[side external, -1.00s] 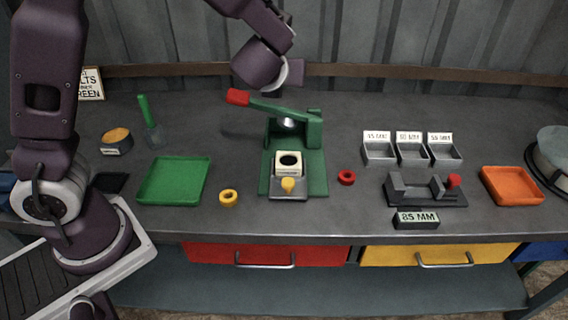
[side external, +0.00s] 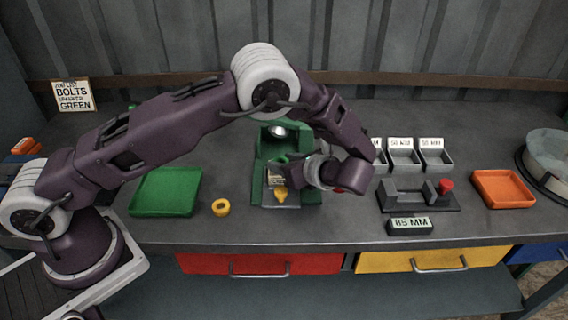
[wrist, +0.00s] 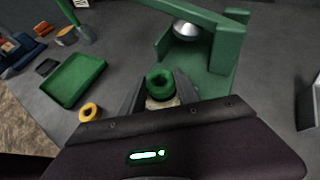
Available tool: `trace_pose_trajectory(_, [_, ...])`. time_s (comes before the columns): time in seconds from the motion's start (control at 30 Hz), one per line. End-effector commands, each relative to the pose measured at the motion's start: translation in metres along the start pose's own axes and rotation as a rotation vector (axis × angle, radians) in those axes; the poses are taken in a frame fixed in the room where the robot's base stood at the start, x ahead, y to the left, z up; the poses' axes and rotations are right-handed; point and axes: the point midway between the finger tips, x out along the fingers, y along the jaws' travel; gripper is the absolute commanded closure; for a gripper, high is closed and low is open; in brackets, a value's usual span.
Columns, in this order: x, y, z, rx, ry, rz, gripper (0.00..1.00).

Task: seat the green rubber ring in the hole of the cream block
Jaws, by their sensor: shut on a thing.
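The green rubber ring (wrist: 160,84) shows in the wrist view between the two fingers of my gripper (wrist: 158,88), which is shut on it. Its hole faces the camera. The cream block (wrist: 166,104) is just under the ring, mostly covered by the ring and fingers. I cannot tell whether the ring touches the block, and the block's hole is hidden. In the side view my gripper (side external: 286,172) reaches in from the right over the cream block (side external: 274,182), and the ring cannot be made out there.
The block sits on the green press (side external: 278,140), whose frame and lever (wrist: 170,12) stand close behind the gripper. A yellow knob (side external: 281,196) is in front. A yellow ring (side external: 221,207) and green tray (side external: 166,192) lie left. A dark fixture (side external: 416,196) is right.

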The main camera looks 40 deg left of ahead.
Motion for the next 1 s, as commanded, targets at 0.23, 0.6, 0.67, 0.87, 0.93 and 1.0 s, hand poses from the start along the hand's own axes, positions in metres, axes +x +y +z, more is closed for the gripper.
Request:
trace_pose_trajectory(0.23, [0.003,0.000,-0.006,0.001,0.003,0.000,1.00])
trace_pose_trajectory(0.6, [0.008,0.002,-0.018,0.005,0.009,0.004,1.00])
trace_pose_trajectory(0.67, [0.009,0.002,-0.020,0.005,0.010,0.004,1.00])
trace_pose_trajectory(0.87, [0.009,0.003,-0.019,0.005,0.010,0.006,0.41])
trace_pose_trajectory(0.93, [0.009,0.003,-0.018,0.005,0.010,0.006,0.41])
trace_pose_trajectory(1.0, [0.005,0.003,-0.011,0.004,0.011,0.005,0.41])
